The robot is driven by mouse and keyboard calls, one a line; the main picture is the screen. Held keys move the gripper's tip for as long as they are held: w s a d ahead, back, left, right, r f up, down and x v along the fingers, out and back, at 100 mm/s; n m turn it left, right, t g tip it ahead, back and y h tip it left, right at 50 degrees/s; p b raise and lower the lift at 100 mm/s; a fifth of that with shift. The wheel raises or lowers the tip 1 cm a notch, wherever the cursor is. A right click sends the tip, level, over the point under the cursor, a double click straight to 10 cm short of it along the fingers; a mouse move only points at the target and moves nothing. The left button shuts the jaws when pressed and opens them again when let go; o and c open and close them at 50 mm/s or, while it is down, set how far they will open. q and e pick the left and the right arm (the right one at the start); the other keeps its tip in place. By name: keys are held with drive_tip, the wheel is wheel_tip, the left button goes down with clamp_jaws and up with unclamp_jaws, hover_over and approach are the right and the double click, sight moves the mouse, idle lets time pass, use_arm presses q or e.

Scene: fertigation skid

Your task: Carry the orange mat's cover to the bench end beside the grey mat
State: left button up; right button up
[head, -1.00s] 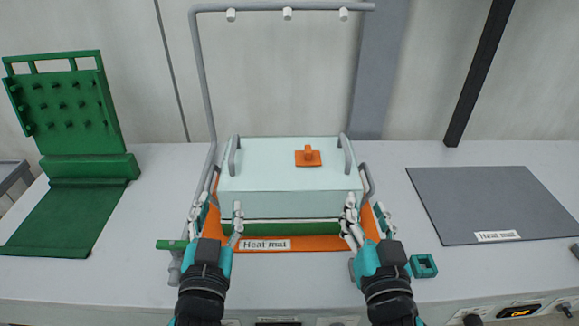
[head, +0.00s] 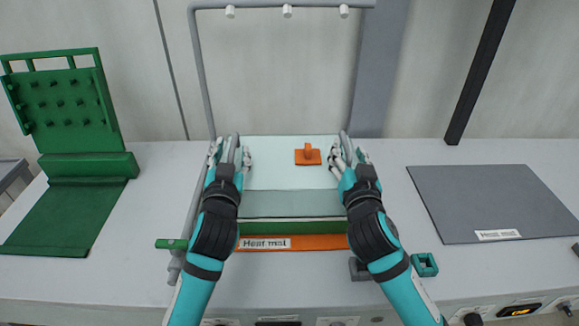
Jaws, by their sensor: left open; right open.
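The pale, box-like cover (head: 285,178) sits over a green tray (head: 300,228) on the orange heat mat (head: 318,243), in the middle of the bench. It has a grey handle on each side and an orange vent piece (head: 308,156) on top. My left gripper (head: 231,158) is open at the left handle, and my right gripper (head: 346,156) is open at the right handle. The fingers partly hide both handles, and I cannot tell whether they touch. The grey mat (head: 492,203), labelled "Heat mat", lies bare at the right.
A green pegged stand (head: 68,115) with a green base occupies the left bench. A grey pipe frame (head: 198,70) with white nozzles arches over the cover. A teal block (head: 424,265) lies at the front, right of the orange mat. Bench around the grey mat is mostly clear.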

use_arm(q)
drive_tip(key=shift+w, duration=0.65)
use_arm(e)
drive_tip(key=shift+w, duration=0.65)
use_arm(q)
drive_tip(key=shift+c, duration=0.5)
use_arm(e)
drive_tip(key=shift+c, duration=0.4)
use_arm(q)
clamp_jaws()
use_arm(e)
clamp_jaws()
use_arm(q)
drive_tip(key=shift+r, duration=0.1)
use_arm(e)
drive_tip(key=shift+r, duration=0.1)
